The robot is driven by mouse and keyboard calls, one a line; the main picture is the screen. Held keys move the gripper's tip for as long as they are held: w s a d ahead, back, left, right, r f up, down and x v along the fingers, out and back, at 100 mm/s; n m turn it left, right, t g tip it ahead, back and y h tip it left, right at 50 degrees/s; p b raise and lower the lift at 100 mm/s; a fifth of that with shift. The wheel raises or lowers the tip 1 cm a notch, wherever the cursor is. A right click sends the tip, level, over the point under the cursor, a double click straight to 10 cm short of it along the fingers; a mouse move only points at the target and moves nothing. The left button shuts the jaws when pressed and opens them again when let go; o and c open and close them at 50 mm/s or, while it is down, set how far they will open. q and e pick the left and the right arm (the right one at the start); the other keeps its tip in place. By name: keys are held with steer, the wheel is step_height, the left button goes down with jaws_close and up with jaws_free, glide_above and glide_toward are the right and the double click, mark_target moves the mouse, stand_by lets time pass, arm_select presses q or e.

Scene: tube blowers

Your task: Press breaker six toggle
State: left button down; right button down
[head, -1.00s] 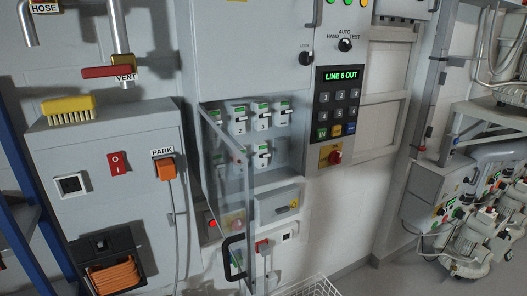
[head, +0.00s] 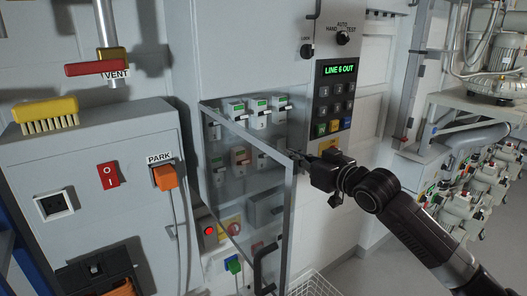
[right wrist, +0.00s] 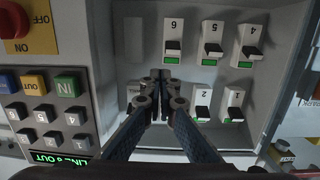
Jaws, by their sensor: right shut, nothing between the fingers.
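Breaker six (right wrist: 173,34) is a white block marked 6 with a black toggle (right wrist: 172,47) and a green window in the right wrist view, where the panel appears upside down. My right gripper (right wrist: 160,76) is shut and empty. Its tips appear just below breaker six in that picture; I cannot tell whether they touch anything. In the head view my right gripper (head: 298,156) reaches in from the right, at the edge of the clear door (head: 289,205). The display (head: 339,71) reads LINE 6 OUT. My left gripper is not in view.
Breakers five (right wrist: 211,40) and four (right wrist: 249,40) stand beside six; breakers two (right wrist: 203,98) and one (right wrist: 234,100) are in the other row. My fingers hide the spot beside two. A keypad (head: 335,105) and a red rotary switch (right wrist: 14,20) are close to the arm.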

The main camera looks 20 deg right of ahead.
steer(key=r, duration=0.1)
steer(key=a+r, duration=0.1)
steer(key=s+r, duration=0.1)
steer(key=shift+s+a+r+n+y, duration=0.1)
steer(key=shift+a+r+n+y, duration=0.1)
steer(key=shift+n+y, duration=0.1)
steer(key=shift+d, duration=0.1)
steer(key=p+x, duration=0.1)
steer(key=x, duration=0.2)
steer(key=p+x, duration=0.1)
steer(key=x, duration=0.2)
steer(key=p+x, duration=0.1)
steer(key=x, duration=0.3)
steer(key=shift+r+p, duration=0.25)
steer(key=shift+p, duration=0.15)
steer(key=f, duration=0.2)
steer(key=s+f+p, duration=0.1)
steer(key=f, duration=0.1)
steer(key=shift+s+d, duration=0.2)
